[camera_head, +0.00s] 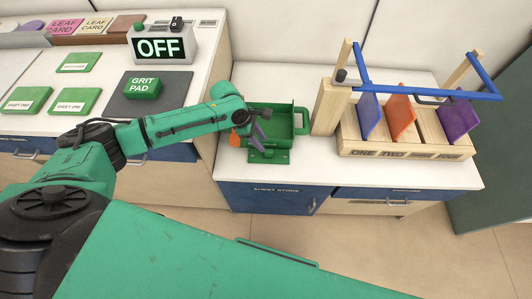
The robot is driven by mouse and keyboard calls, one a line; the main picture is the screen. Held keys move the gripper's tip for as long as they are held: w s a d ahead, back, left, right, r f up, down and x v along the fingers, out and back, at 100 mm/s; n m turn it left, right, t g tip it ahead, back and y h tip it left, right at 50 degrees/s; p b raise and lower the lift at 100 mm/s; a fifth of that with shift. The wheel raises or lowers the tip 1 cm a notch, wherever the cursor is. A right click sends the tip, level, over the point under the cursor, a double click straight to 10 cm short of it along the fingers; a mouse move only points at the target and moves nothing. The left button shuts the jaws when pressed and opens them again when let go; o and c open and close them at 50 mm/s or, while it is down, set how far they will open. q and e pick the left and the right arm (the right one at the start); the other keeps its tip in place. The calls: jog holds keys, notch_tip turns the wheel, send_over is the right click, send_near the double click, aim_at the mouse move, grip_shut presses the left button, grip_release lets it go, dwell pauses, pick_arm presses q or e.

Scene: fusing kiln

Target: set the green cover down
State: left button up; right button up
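A green box-like piece (283,121), which I take for the green cover, is on the white counter in the middle of the view. It has raised walls, a bracket-like handle on its right side and a flat green plate (268,157) at its front. My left gripper (257,131) reaches in from the left and is over the left part of it. A grey finger and an orange part show at the gripper's tip. The gripper hides part of the piece, and I cannot tell if it touches or grips it. My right gripper is not in view.
A wooden rack (400,148) with purple, orange and violet panels and a blue bar (425,92) stands close on the right. On the left counter are a green grit pad (143,87), an OFF display box (160,47) and green labelled sheets (75,101). The counter's front right is clear.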

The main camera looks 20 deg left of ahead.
aim_at(268, 151)
pick_arm(q)
jog(key=shift+n, duration=0.5)
jog(key=x, duration=0.4)
jog(key=b+x, duration=0.1)
jog(key=x, duration=0.2)
jog(key=shift+w+a+f, duration=0.15)
jog(key=shift+a, duration=0.15)
grip_shut()
